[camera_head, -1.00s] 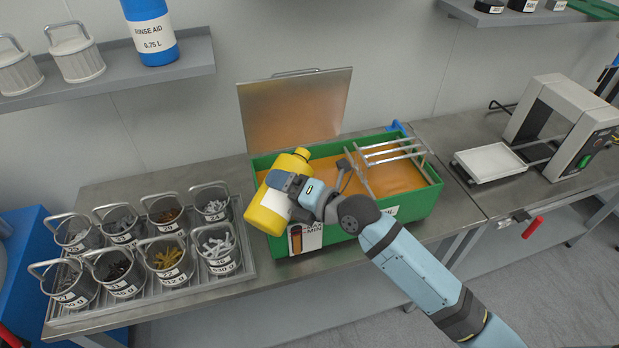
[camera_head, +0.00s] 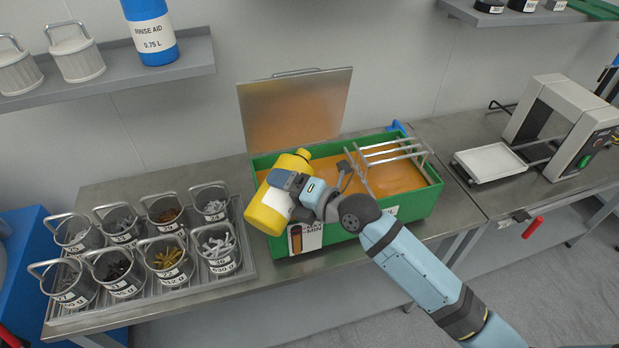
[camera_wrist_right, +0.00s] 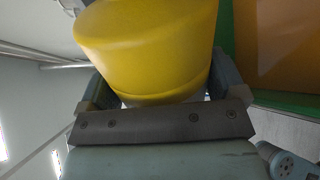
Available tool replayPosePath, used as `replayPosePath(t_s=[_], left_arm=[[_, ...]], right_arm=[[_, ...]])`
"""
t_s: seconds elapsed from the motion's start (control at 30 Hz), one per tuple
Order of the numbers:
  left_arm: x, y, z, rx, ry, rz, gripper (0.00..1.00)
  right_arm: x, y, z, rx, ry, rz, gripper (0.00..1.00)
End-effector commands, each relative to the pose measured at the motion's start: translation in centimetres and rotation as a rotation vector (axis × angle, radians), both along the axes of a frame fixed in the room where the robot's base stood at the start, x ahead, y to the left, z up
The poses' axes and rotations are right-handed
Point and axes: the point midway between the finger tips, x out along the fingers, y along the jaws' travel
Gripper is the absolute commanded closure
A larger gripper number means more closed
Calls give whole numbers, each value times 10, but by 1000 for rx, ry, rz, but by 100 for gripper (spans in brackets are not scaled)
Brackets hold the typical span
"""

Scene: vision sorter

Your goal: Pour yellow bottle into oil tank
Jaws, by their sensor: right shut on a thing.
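The yellow bottle (camera_head: 268,208) is held tilted over the left end of the green oil tank (camera_head: 420,206), its neck pointing up and right toward the tank's opening. My right gripper (camera_head: 290,184) is shut on the bottle's body. In the right wrist view the yellow bottle (camera_wrist_right: 150,45) fills the space between the fingers. The tank holds orange-brown liquid (camera_head: 395,180), and its lid (camera_head: 295,110) stands open at the back. No stream from the bottle can be made out. My left gripper is not in view.
A tray with several metal baskets (camera_head: 165,262) of small parts sits left of the tank. A metal rack (camera_head: 385,155) lies across the tank's right part. A grey machine with a white plate (camera_head: 490,162) stands right. A blue rinse aid bottle (camera_head: 150,35) is on the shelf.

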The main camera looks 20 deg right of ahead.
Motion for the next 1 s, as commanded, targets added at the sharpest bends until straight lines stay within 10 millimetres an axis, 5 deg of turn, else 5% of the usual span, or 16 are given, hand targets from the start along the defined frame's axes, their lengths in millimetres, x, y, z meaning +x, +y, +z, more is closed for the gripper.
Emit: replayPosePath(t_s=[1.0], left_arm=[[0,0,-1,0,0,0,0]], right_arm=[[3,-2,1,38,36,0,64]])
